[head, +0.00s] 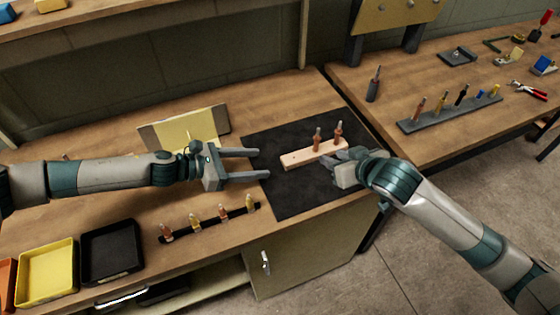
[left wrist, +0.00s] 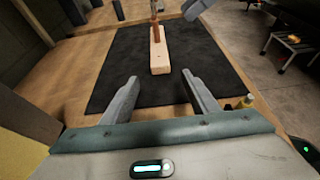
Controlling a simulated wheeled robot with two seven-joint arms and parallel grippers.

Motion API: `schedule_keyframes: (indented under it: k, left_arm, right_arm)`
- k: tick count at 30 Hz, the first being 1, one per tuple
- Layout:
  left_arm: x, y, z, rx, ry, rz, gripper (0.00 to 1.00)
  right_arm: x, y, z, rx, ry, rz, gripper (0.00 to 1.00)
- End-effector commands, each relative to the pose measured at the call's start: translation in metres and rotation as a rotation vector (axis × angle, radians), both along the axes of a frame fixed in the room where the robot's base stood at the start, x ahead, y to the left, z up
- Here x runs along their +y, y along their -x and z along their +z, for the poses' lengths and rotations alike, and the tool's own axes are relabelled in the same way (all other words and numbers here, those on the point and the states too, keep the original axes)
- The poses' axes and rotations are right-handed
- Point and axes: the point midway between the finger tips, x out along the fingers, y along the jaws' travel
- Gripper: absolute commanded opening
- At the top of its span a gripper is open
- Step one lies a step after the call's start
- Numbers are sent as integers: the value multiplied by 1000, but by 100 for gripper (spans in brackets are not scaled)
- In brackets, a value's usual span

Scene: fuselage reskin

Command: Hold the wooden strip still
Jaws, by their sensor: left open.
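The wooden strip (head: 305,155) is a pale bar lying on a black mat (head: 285,201). Two copper-coloured pins with dark tops (head: 317,139) stand upright toward its right end. My left gripper (head: 263,162) is open and empty, a little left of the strip's left end, with its fingers pointing at it. In the left wrist view the strip (left wrist: 159,58) lies ahead, beyond and between the open fingers (left wrist: 160,92). My right gripper (head: 330,168) is at the strip's front right side. Its fingers are partly hidden, and I cannot tell whether they touch the strip.
A dark rack (head: 210,223) with several small pins lies at the table's front. A yellow tray (head: 47,273) and a black tray (head: 111,252) stand at front left. A yellow folder-like panel (head: 187,130) stands behind my left arm. Another bench with tools (head: 450,112) is at right.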

Motion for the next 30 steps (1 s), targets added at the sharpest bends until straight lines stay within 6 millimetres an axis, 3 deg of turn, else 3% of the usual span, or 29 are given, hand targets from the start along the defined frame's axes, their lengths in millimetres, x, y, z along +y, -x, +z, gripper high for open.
schedule_keyframes:
  k: [9,15,30]
  left_arm:
    - [-45,-19,-20,1,0,-2,55]
    - [-65,-29,-30,0,0,-1,55]
    - [-75,-34,-34,0,0,0,55]
  right_arm:
    - [0,0,0,0,0,0,31]
    - [0,0,0,0,0,0,31]
    - [0,0,0,0,0,0,31]
